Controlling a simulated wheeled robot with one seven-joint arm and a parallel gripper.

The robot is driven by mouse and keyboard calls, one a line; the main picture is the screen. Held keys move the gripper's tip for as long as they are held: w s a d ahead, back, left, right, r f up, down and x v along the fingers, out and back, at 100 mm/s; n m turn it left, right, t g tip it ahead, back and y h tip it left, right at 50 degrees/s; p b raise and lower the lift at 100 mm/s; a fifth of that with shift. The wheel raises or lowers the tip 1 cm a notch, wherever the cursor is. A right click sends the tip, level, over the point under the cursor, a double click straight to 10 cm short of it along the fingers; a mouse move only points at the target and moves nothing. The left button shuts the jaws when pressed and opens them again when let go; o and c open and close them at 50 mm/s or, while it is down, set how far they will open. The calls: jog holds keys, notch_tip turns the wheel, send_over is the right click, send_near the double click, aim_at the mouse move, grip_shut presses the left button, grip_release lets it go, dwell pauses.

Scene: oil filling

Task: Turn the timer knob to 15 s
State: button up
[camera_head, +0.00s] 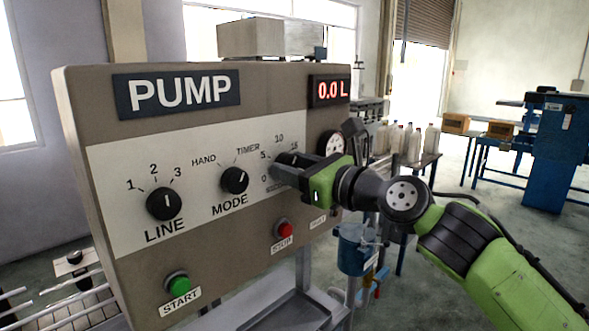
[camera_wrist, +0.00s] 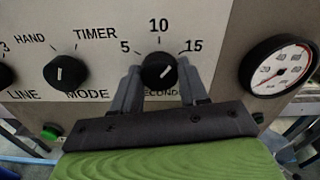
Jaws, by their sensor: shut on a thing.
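The timer knob (camera_wrist: 159,70), black and round, sits on the pump panel below the marks 5, 10 and 15 in the wrist view. My gripper (camera_wrist: 160,77) is shut on it, one grey finger on each side. A small pale mark shows on the knob face, but I cannot tell exactly which number it points to. In the head view my gripper (camera_head: 287,168) reaches the dial from the right and hides much of the knob and part of its scale.
The mode knob (camera_head: 234,180) and line knob (camera_head: 164,204) are to the left. The green start button (camera_head: 177,283) and red stop button (camera_head: 285,230) are below. The display (camera_head: 331,91) reads 0.0 L. A pressure gauge (camera_wrist: 280,67) is right of the dial.

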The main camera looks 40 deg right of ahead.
jog(key=shift+f+m+b, duration=0.15)
jog(key=shift+m+b, duration=0.3)
jog(key=shift+m, duration=1.65)
jog(key=o, duration=1.1)
jog(key=shift+c, duration=0.2)
jog(key=s, duration=1.5)
jog(key=shift+s+d, duration=0.2)
jog(key=shift+s, duration=0.2)
